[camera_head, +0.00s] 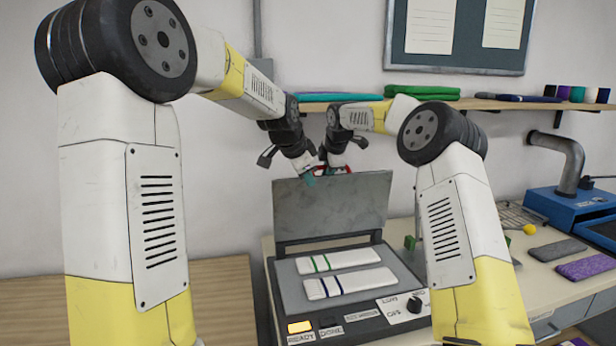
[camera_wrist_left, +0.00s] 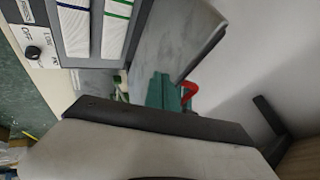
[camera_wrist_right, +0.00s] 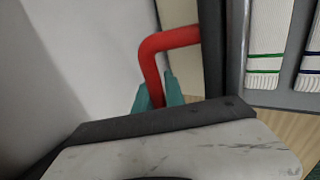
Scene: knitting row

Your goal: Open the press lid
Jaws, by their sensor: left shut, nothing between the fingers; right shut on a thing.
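The press (camera_head: 285,285) stands on the bench with its grey lid (camera_head: 330,208) raised, close to upright above the bed. The red handle (camera_wrist_right: 170,42) at the lid's top edge is mostly hidden in the head view and also shows in the left wrist view (camera_wrist_left: 190,88). My right gripper (camera_wrist_right: 160,95) is shut on the handle, its teal fingers around the bar. My left gripper (camera_head: 309,180) is shut and empty, with its teal fingertips at the lid's top edge beside the handle. I cannot tell whether they touch the lid.
Two white knitted strips (camera_head: 338,260) with green and blue stripes lie on the press bed. The control panel has a dark knob (camera_head: 414,304) and a lit ready lamp (camera_head: 299,327). A shelf (camera_head: 470,103) with folded cloths runs behind. A blue machine (camera_head: 570,208) stands at right.

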